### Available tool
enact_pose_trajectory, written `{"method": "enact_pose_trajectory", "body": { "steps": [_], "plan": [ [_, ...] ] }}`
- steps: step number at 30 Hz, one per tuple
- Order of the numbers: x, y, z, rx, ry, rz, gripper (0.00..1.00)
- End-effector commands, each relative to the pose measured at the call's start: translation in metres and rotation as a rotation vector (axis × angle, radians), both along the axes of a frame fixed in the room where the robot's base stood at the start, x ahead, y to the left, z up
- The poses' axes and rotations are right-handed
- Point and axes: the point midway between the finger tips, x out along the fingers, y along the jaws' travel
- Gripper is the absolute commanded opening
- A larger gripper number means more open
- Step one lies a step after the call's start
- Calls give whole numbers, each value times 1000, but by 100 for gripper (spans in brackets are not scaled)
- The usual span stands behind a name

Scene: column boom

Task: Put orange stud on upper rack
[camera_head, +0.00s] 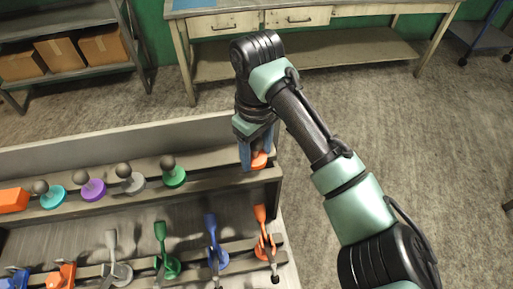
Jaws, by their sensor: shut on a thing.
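An orange stud (259,160) is between the fingers of my gripper (252,152), at the right end of the upper rack (208,169). My gripper is shut on it and points down. The fingers hide part of the stud, and I cannot tell whether its base touches the rack.
The lower rack holds upright pieces, among them an orange one (262,236), a blue one (213,243) and a green one (163,252). An orange block (12,200) sits at the upper rack's left end. A workbench (230,22) and shelf with boxes (60,55) stand behind.

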Motion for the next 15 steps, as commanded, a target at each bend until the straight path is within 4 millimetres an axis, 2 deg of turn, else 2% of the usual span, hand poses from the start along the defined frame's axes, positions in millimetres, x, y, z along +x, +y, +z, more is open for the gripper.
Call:
{"method": "enact_pose_trajectory", "body": {
  "steps": [15],
  "plan": [
    [0,0,-17,1,0,0,3]
  ]
}}
